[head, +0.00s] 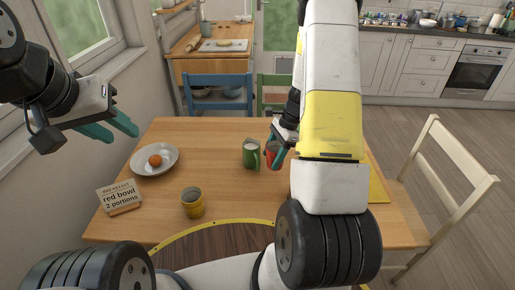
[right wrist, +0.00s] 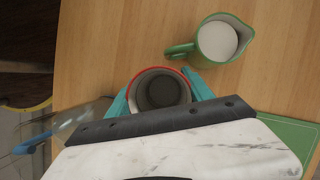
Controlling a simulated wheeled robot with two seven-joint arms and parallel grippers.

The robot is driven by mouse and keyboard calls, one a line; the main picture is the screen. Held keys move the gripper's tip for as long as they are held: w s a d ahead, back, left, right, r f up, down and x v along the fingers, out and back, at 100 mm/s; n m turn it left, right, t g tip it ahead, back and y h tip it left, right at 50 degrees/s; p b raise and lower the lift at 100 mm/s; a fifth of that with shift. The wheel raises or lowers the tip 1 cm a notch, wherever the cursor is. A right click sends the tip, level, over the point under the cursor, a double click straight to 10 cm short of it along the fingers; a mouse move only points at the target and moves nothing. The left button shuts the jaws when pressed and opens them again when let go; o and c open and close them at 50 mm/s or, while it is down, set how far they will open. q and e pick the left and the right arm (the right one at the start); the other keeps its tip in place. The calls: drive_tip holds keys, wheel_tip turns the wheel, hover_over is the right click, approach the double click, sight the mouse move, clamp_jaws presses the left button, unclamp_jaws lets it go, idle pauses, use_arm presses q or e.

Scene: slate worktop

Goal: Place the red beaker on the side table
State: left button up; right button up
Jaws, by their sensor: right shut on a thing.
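The red beaker (head: 272,157) is in my right gripper (head: 279,148), over the wooden dining table, just right of a green jug (head: 251,154). In the right wrist view the beaker (right wrist: 160,90) shows from above, with a red rim and dark inside, between the teal fingers. Whether its base touches the table I cannot tell. My left gripper (head: 117,127) is open and empty, above the left edge of the table. A wooden table (head: 186,68) against the back wall, with a board and rolling pin on it, may be the side table.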

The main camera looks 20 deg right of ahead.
drive_tip(key=shift+f, duration=2.5)
drive_tip(key=o, duration=1.3)
drive_tip(key=shift+f, duration=0.1)
drive_tip(key=shift+o, duration=0.2)
